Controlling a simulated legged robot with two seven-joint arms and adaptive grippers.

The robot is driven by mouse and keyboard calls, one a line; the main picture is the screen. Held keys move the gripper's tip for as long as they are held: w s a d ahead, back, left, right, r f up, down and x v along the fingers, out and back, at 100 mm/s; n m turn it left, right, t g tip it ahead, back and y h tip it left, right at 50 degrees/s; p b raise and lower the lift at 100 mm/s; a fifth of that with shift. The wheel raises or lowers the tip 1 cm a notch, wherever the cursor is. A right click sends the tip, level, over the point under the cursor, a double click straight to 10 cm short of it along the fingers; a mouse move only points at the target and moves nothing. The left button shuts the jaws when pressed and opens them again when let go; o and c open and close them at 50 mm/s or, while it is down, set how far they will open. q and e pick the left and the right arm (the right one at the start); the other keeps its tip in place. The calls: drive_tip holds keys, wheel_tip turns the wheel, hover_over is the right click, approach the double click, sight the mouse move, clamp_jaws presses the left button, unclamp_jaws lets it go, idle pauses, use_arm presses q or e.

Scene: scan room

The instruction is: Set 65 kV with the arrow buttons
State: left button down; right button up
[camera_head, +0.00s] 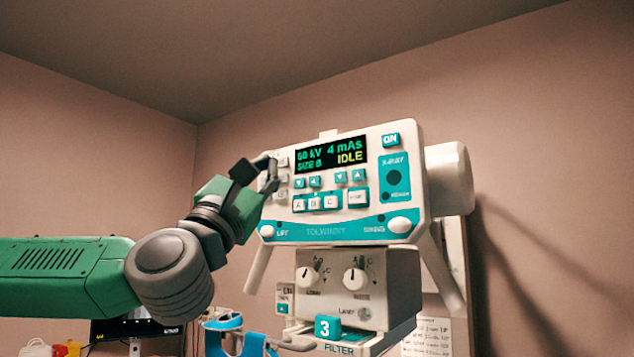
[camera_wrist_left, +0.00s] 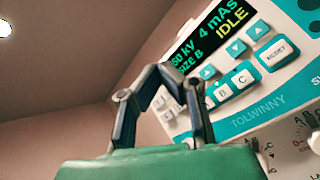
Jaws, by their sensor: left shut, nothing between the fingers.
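The white and teal control panel (camera_head: 345,215) hangs in the middle of the head view. Its display (camera_head: 331,152) reads 60 kV, 4 mAs, SIZE B and IDLE. Below the display are two pairs of small teal arrow buttons; the left pair (camera_head: 307,182) sits under the kV reading and the right pair (camera_head: 349,177) under mAs. My left gripper (camera_head: 270,168) is shut and empty at the panel's left edge, partly covering small buttons there. In the wrist view its fingers (camera_wrist_left: 172,80) are in front of the panel's left side; contact cannot be told. My right gripper is not in view.
A blue strap-like object (camera_head: 223,322) and a dark screen (camera_head: 135,330) are at the lower left.

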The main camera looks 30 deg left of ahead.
sight(315, 181)
use_arm(q)
drive_tip(key=shift+w+d+h, duration=0.1)
drive_tip(key=shift+d+h, duration=0.15)
drive_tip(key=shift+h, duration=0.05)
drive_tip(key=shift+w+d+p, duration=0.15)
drive_tip(key=shift+w+p, duration=0.2)
drive_tip(key=shift+w, duration=1.85)
drive_tip(key=shift+w+d+p, duration=0.15)
drive_tip(key=shift+w+p, duration=0.2)
drive_tip(key=shift+w, duration=1.8)
drive_tip(key=shift+w, duration=0.15)
drive_tip(key=shift+w+d+b, duration=0.1)
drive_tip(key=shift+w+b, duration=0.1)
drive_tip(key=shift+b, duration=0.1)
